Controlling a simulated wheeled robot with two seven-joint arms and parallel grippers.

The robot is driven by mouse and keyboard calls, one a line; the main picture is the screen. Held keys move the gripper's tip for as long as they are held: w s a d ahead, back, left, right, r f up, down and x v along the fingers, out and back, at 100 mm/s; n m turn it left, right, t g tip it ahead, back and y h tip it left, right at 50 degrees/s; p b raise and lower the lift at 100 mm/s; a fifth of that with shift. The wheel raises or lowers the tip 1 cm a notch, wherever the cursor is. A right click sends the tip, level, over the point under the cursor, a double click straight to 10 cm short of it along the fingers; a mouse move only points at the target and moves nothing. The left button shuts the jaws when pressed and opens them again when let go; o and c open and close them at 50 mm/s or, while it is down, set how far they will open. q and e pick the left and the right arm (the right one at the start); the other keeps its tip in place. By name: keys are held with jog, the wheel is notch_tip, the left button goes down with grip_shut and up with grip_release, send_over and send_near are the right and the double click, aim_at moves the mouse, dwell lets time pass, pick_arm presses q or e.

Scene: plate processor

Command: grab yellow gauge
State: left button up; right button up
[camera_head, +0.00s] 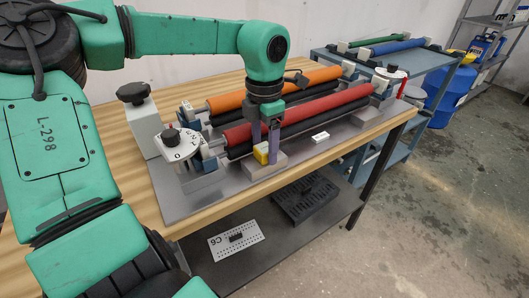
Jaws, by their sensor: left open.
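The yellow gauge (261,153) is a small yellow block at the front edge of the plate processor (190,199), by a light grey block (262,173). My left gripper (265,158) points down right at it, with its two purple-grey fingers apart. One finger stands just right of the yellow gauge and the other is at its upper left, partly behind it. The fingers look to be around the gauge, but I cannot tell whether they touch it. My right gripper is not in view.
Red (300,111) and orange (275,88) rollers lie just behind the gripper. A white dial (178,146) stands at the left and another (391,73) at the right end. A small white block (320,137) lies on the plate. A lower shelf (270,235) holds a black tray.

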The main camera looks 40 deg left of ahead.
pick_arm(q)
jog(key=shift+r, duration=0.1)
grip_shut()
